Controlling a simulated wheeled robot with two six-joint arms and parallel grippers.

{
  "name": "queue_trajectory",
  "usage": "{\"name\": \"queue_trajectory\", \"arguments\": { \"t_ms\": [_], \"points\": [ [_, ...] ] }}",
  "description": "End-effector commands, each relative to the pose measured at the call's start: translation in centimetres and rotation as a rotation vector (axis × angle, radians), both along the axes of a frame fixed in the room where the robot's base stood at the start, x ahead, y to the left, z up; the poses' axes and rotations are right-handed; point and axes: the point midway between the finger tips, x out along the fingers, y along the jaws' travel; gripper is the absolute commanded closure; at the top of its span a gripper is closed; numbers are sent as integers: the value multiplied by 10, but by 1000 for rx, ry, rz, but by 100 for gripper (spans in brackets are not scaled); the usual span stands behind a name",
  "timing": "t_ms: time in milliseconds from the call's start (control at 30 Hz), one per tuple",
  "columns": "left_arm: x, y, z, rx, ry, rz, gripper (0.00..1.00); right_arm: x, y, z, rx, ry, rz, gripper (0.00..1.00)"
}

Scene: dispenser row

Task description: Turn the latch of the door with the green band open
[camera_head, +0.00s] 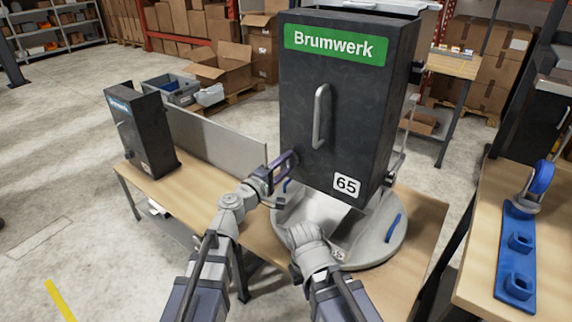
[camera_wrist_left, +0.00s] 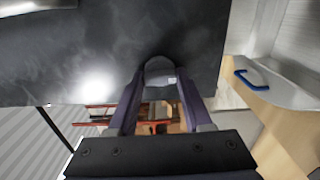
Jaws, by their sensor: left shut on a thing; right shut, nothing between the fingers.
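The black dispenser (camera_head: 335,120) has a green band (camera_head: 336,43) reading "Brumwerk" across its door, a grey bar handle (camera_head: 321,115) and a "65" label. My left gripper (camera_head: 285,165) is at the door's lower left edge. In the left wrist view its fingers (camera_wrist_left: 158,88) close around a small grey rounded piece, which looks like the latch (camera_wrist_left: 158,68), against the dark door face (camera_wrist_left: 110,50). The fingers hide most of the latch, so its angle is hard to tell. My right gripper (camera_head: 303,237) is shut and empty, low in front of the dispenser's round base.
The dispenser stands over a round grey base (camera_head: 380,240) with a blue piece (camera_head: 393,228) on it. A smaller black dispenser with a blue band (camera_head: 140,130) is at the left of the wooden table (camera_head: 190,197). A blue rack (camera_head: 517,260) lies on the right table.

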Motion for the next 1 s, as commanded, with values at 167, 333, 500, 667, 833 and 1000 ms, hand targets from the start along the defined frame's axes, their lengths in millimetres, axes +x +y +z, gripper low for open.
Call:
{"name": "queue_trajectory", "arguments": {
  "t_ms": [167,333,500,667,833,1000],
  "points": [
    [0,0,0,23,-18,0,100,0,0,0,0,0,0,100],
    [0,0,0,29,-23,-1,100,0,0,0,0,0,0,100],
    [0,0,0,31,-22,-1,100,0,0,0,0,0,0,100],
    [0,0,0,31,-22,-1,46,0,0,0,0,0,0,100],
    [0,0,0,30,-22,0,27,0,0,0,0,0,0,100],
    [0,0,0,30,-22,0,20,0,0,0,0,0,0,100]
  ]
}}
